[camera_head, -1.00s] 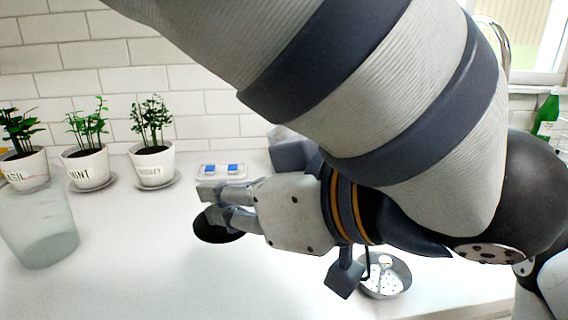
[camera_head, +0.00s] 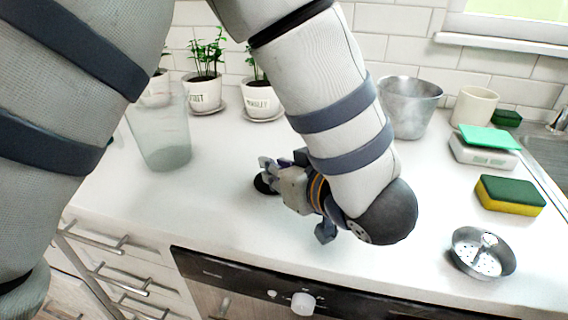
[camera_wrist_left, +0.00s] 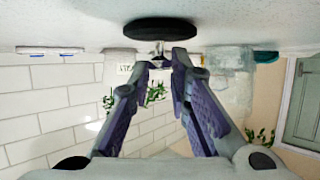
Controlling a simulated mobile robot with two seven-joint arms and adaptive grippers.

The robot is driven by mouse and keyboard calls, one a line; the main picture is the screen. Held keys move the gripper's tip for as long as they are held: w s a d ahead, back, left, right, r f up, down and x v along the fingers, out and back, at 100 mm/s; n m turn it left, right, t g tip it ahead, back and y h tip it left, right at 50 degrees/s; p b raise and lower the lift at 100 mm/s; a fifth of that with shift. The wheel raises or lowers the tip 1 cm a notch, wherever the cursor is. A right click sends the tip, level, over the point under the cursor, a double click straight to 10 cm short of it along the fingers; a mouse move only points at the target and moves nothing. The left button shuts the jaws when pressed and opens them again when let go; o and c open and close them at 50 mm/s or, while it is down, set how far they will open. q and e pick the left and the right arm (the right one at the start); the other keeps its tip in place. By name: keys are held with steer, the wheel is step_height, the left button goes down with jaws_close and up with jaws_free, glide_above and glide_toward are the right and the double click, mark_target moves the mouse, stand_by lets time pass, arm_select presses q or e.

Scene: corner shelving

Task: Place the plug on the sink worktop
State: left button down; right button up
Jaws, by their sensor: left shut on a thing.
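The plug (camera_head: 265,184) is a black disc in the head view, at my left gripper's fingertips and partly hidden by them. My left gripper (camera_head: 272,172) is low over the white worktop (camera_head: 225,225). In the left wrist view the plug (camera_wrist_left: 160,28) shows as a dark disc with a small metal stem, and the left fingertips (camera_wrist_left: 160,58) are shut on that stem. I cannot tell whether the disc touches the worktop. The sink (camera_head: 548,152) is at the right edge of the head view. My right gripper is not in view.
A clear jug (camera_head: 160,130) and potted herbs (camera_head: 204,92) stand left and behind. Worktop between gripper and sponge is partly clear.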

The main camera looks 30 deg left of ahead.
arm_select(q)
steer(key=c, duration=1.5)
jaws_free()
steer(key=shift+s+d+r, duration=0.1)
steer(key=shift+d+r, duration=0.05)
steer(key=shift+r, duration=0.05)
steer(key=v, duration=1.1)
steer(key=shift+s+d+r, duration=0.15)
steer(key=shift+s+d, duration=0.05)
steer(key=shift+d, duration=0.05)
